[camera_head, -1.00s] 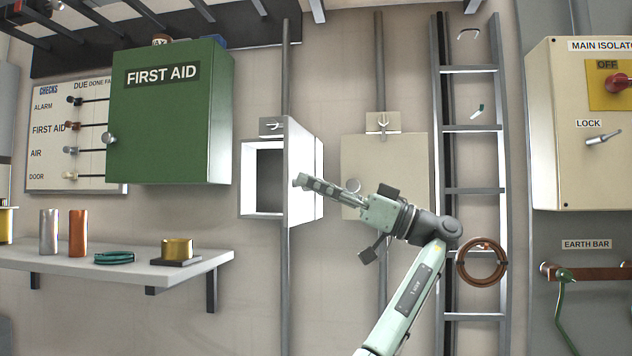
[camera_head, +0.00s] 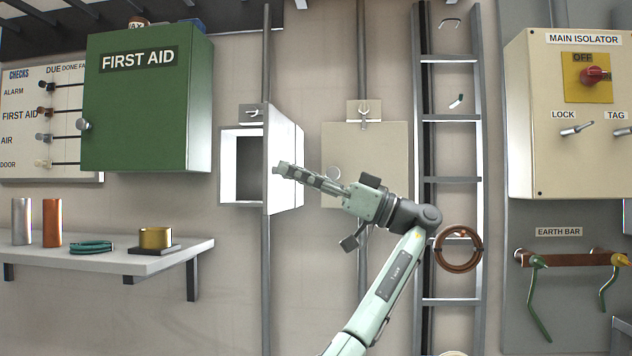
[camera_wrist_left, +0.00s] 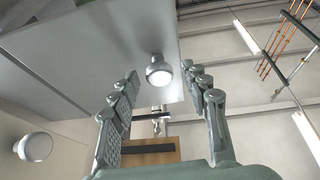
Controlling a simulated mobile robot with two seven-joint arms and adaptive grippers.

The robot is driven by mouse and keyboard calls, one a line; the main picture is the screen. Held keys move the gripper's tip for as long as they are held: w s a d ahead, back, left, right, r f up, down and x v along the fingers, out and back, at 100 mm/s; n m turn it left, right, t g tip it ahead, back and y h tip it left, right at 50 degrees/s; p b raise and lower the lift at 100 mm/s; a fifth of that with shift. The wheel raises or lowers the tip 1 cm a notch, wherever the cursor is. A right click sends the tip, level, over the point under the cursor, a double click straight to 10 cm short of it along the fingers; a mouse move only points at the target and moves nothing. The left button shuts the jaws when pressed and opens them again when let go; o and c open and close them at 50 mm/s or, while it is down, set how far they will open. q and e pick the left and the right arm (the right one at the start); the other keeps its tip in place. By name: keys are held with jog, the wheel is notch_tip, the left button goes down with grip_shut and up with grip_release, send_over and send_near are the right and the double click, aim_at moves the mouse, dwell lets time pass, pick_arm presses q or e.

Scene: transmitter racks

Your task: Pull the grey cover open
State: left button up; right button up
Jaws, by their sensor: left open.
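The grey cover (camera_head: 285,140) is a pale panel seen at a steep angle. It stands swung out beside an open box (camera_head: 228,165) with a dark inside. My left gripper (camera_head: 281,169) points left, its fingertips overlapping the cover's face in the head view. In the left wrist view the grey cover (camera_wrist_left: 75,50) fills the upper left and carries a round metal knob (camera_wrist_left: 158,72). My left gripper (camera_wrist_left: 165,85) is open, with the knob appearing between its fingers. I cannot tell whether they touch it. The head view does not show this knob. My right gripper is not in view.
A closed beige cover (camera_head: 385,150) with a knob and hook hangs right of the open box. A ladder (camera_head: 450,180) and a coiled brown ring (camera_head: 458,248) are farther right. A green first aid cabinet (camera_head: 150,110) and a shelf (camera_head: 110,255) are on the left.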

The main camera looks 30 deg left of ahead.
pick_arm(q)
jog(key=v, duration=1.1)
jog(key=shift+d, duration=0.25)
jog(key=shift+w+f, duration=0.1)
